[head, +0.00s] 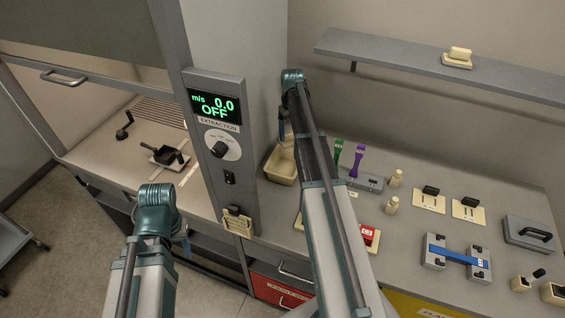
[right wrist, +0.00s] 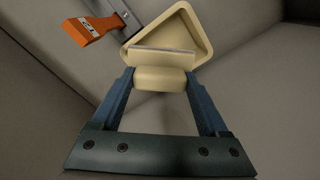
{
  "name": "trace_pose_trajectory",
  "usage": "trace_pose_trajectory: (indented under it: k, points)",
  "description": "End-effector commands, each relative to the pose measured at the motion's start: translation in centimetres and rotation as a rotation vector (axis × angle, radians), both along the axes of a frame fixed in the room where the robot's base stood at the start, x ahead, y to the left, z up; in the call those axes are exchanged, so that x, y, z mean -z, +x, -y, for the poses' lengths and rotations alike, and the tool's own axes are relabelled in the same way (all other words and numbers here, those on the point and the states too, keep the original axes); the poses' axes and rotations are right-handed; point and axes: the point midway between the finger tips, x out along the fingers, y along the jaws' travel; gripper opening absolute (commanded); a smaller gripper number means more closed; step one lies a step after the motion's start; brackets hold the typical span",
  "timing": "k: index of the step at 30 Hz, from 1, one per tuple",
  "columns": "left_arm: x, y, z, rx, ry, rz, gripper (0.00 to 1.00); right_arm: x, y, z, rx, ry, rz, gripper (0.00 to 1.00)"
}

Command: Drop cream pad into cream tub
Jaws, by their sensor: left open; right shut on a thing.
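My right gripper (right wrist: 160,82) is shut on the cream pad (right wrist: 160,77), which sits between its two fingers. Beyond the pad in the right wrist view is the cream tub (right wrist: 190,22), its open side facing the camera. In the head view the cream tub (head: 278,167) stands on the counter beside the grey column, and my right gripper (head: 284,130) is above it. The pad is hard to make out in the head view. My left gripper (head: 184,240) is at lower left, open, away from the tub, its fingers mostly hidden behind the wrist.
An orange tag (right wrist: 88,31) shows beside the tub in the right wrist view. A shelf (head: 410,61) runs above.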

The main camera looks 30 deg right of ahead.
Motion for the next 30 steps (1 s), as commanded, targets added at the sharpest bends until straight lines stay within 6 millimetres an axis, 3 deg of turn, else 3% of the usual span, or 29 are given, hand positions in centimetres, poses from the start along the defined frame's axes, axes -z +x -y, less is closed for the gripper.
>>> trace_pose_trajectory:
  k: [8, 21, 30]
  points:
    - [1.0, 0.0, 0.0, 0.002, 0.0, 0.0, 0.5, 1.0, 0.0, 0.0, 0.0, 0.0, 0.0, 0.26]
    - [5.7, 0.0, 0.0, 0.012, 0.002, -0.001, 0.5, 5.7, 0.0, 0.0, -0.001, 0.0, 0.0, 0.26]
    - [6.0, 0.0, 0.0, 0.014, 0.002, -0.001, 0.5, 6.0, 0.0, 0.0, 0.0, 0.0, 0.0, 0.26]
